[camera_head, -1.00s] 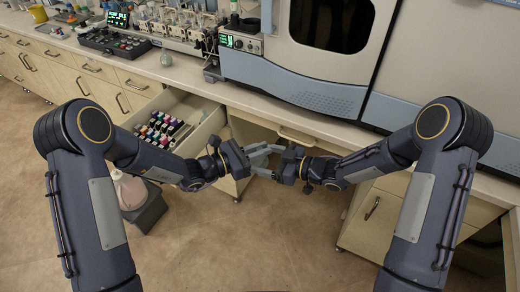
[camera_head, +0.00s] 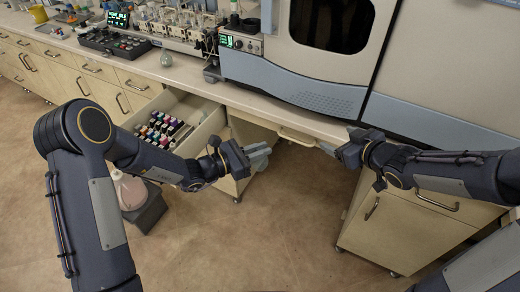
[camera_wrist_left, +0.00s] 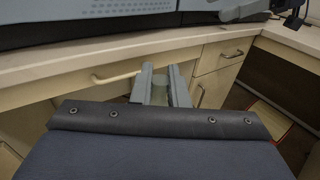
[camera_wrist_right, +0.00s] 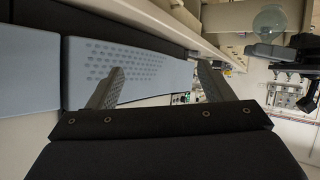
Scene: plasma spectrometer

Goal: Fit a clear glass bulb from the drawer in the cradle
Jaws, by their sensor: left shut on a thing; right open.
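My left gripper (camera_head: 260,155) is shut in front of the bench, right of the open drawer. In the left wrist view, a small clear, pale greenish piece (camera_wrist_left: 160,88) shows between its fingers; its full shape is hidden, so I cannot tell if it is a bulb. My right gripper (camera_head: 328,150) is apart from it, at the bench's front edge; the right wrist view shows its jaws (camera_wrist_right: 160,86) spread and empty. The open drawer (camera_head: 212,126) holds several coloured-cap vials (camera_head: 160,128) and compartments. I cannot clearly make out the cradle.
A round clear glass vessel (camera_head: 166,58) stands on the counter (camera_head: 190,78), left of the large grey instrument (camera_head: 300,75). A black keypad box (camera_head: 115,42) and a glassware rack (camera_head: 180,30) stand further left. The floor between the cabinets is clear.

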